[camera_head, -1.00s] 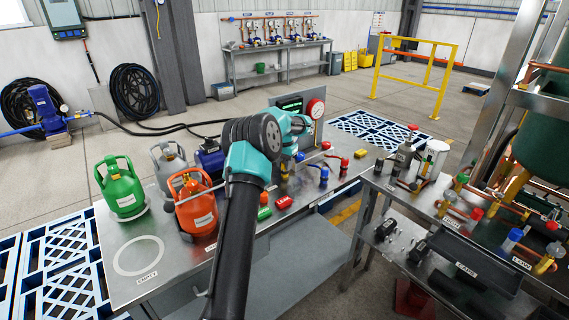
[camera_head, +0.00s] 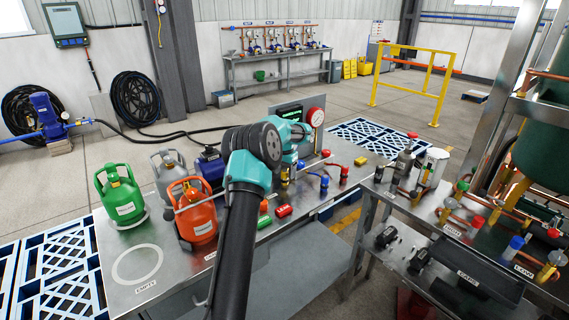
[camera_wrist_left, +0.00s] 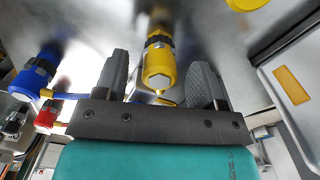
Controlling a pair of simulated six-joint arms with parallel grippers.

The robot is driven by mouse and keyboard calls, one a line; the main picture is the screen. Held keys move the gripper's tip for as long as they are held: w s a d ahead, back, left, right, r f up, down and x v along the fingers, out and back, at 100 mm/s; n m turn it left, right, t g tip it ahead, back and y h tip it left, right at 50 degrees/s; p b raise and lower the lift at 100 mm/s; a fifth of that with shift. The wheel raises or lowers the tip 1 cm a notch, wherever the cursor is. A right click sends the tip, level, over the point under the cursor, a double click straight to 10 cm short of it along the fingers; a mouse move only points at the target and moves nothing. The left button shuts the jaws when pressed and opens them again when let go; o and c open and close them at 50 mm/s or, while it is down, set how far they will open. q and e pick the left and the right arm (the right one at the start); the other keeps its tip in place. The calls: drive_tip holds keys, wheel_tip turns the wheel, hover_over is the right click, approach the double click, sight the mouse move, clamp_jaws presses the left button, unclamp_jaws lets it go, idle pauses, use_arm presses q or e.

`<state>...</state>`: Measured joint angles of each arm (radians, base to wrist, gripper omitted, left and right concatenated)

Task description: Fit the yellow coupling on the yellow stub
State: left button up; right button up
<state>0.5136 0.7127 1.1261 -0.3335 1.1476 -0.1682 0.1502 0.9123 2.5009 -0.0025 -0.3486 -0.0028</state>
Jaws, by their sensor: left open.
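A yellow fitting that looks like the coupling (camera_wrist_left: 158,66) shows in the left wrist view, with a dark nut above its faceted yellow end. It stands between the two spread grey fingers of my left gripper (camera_wrist_left: 162,78), with visible gaps on both sides. In the head view a small yellow piece (camera_head: 284,179) shows at the table below my left wrist; the fingers there are mostly hidden by my arm. I cannot tell for sure which yellow part is the stub. My right gripper is not in view.
Blue (camera_head: 324,184) and red (camera_head: 343,174) fittings stand close to the right of my left gripper. Orange (camera_head: 195,218), green (camera_head: 121,198) and grey cylinders stand to the left. A cluttered metal bench (camera_head: 400,225) is at right.

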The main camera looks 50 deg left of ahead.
use_arm(q)
wheel_tip(320, 180, up, 17)
drive_tip(key=shift+r, duration=0.2)
idle(0.4)
idle(0.3)
